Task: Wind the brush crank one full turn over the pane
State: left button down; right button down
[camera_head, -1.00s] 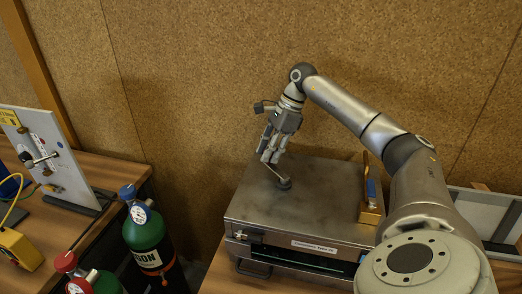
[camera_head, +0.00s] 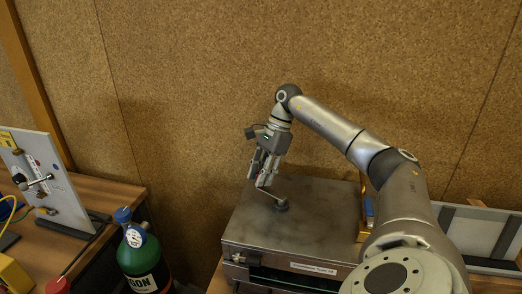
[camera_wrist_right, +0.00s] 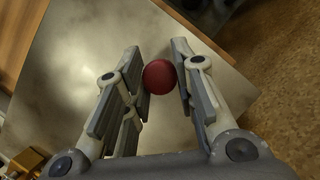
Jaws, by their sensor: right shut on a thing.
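The brush crank has a dark round hub (camera_head: 281,205) on the top of a grey metal box (camera_head: 325,215). Its thin arm runs from the hub up and to the left, to my right gripper (camera_head: 262,182). In the right wrist view the crank's round red knob (camera_wrist_right: 159,77) sits between the fingers of my right gripper (camera_wrist_right: 161,80), which is shut on it. The fingers hide the knob in the head view. I cannot clearly make out the pane; a green strip (camera_head: 290,280) shows in the slot at the box's front. My left gripper is not in view.
A cork wall (camera_head: 200,80) stands close behind the box. A small wooden holder (camera_head: 364,205) is at the box's right, partly behind my arm. A green gas cylinder (camera_head: 140,255) stands left of the box. A bench with an upright white panel (camera_head: 45,180) is farther left.

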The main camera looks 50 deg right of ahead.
jog(key=c, duration=1.2)
grip_release()
jog(key=v, duration=1.2)
jog(key=shift+c, duration=0.3)
